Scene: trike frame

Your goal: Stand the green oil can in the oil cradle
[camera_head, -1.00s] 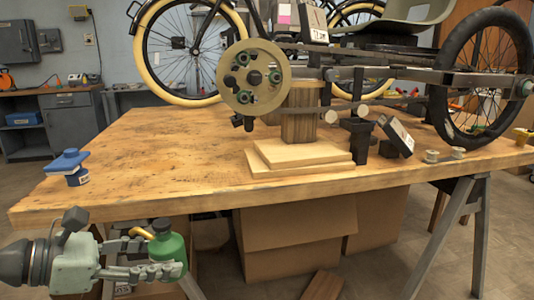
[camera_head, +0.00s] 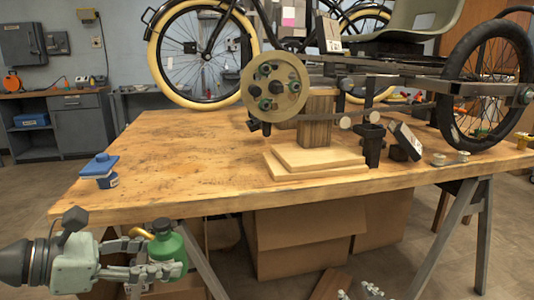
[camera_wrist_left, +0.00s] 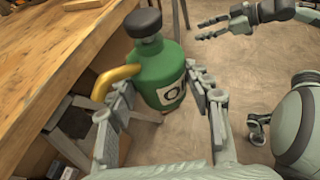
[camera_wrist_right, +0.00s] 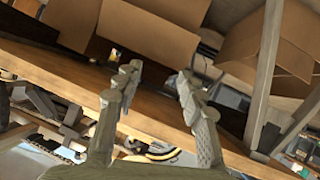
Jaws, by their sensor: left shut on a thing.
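The green oil can (camera_head: 171,244) has a black cap and a yellow spout. My left gripper (camera_head: 160,262) is shut around its body and holds it upright, in front of and below the table's front edge. In the left wrist view the can (camera_wrist_left: 160,70) sits between both fingers, its label partly hidden. My right gripper (camera_wrist_right: 157,76) is open and empty; its fingertips show at the bottom of the head view (camera_head: 358,291). A black upright holder (camera_head: 373,145) stands by the wooden block; I cannot tell whether it is the oil cradle.
The trike frame (camera_head: 400,72) rests above stacked boards (camera_head: 315,162). A cardboard box (camera_head: 300,240) and trestle legs (camera_head: 450,240) are below.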

